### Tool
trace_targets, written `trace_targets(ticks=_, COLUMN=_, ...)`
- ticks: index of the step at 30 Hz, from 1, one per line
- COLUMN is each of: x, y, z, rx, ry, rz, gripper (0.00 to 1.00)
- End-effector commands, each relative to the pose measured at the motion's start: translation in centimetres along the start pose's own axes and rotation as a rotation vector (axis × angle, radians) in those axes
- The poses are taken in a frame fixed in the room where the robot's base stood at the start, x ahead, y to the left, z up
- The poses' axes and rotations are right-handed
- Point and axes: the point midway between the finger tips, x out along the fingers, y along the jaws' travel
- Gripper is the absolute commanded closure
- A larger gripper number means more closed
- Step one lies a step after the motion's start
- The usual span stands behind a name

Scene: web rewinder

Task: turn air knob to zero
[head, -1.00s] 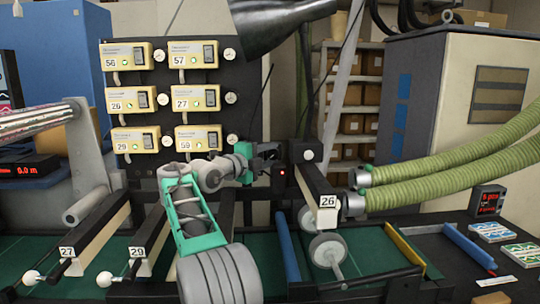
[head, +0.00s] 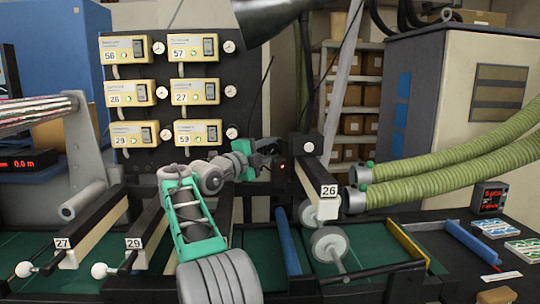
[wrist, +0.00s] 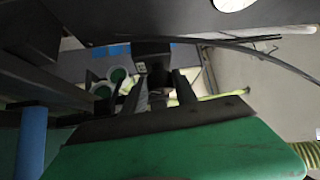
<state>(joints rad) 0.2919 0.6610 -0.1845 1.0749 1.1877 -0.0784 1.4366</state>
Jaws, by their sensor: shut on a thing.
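My gripper (head: 272,149) reaches to the back end of the black-and-cream arm labelled 26 in the head view. In the wrist view my gripper (wrist: 157,94) has its two dark fingers on either side of a small dark round piece, which looks like the air knob (wrist: 157,103). The fingers are shut on it. A black block (wrist: 152,58) with a pale label stands just beyond the fingertips. The knob is too small and dark for me to read its setting, and in the head view the gripper hides it.
The arm labelled 26 (head: 318,178) stands close to the right of my gripper. Yellow regulator boxes (head: 194,92) with gauges hang on a dark panel at the back left. Green hoses (head: 450,165) run at the right. A blue bar (head: 288,240) lies below.

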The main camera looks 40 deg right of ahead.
Motion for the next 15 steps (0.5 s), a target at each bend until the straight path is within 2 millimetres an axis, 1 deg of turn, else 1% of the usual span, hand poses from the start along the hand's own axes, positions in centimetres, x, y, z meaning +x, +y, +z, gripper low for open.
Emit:
trace_targets(ticks=4, x=0.02, y=0.1, z=0.0, rx=-0.003, ry=0.001, rz=0.003, gripper=1.0)
trace_targets(ticks=5, x=0.02, y=0.11, z=0.0, rx=-0.003, ry=0.001, rz=0.003, gripper=0.64)
trace_targets(ticks=12, x=0.02, y=0.07, z=0.0, rx=-0.002, ry=0.001, rz=0.003, gripper=0.44)
trace_targets(ticks=15, x=0.02, y=0.05, z=-0.01, rx=-0.002, ry=0.001, rz=0.003, gripper=0.44)
